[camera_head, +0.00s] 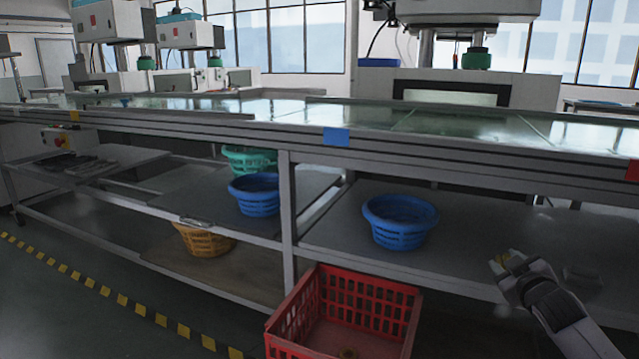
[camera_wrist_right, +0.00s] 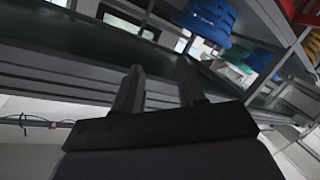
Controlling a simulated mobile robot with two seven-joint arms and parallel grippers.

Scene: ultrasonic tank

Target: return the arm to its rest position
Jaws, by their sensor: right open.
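My right gripper (camera_head: 500,263) is at the lower right of the head view, in front of the lower shelf of the bench, with its arm coming in from the bottom right corner. In the right wrist view its two fingers (camera_wrist_right: 160,70) stand apart with nothing between them. The gripper is open and empty. My left gripper does not show in either view.
A blue basket (camera_head: 400,222) stands on the shelf (camera_head: 465,240), left of my right gripper. A red crate (camera_head: 345,310) sits lower, at the front. More baskets, blue (camera_head: 255,195), green (camera_head: 247,160) and yellow (camera_head: 203,240), are further left. The bench edge (camera_head: 450,158) runs above.

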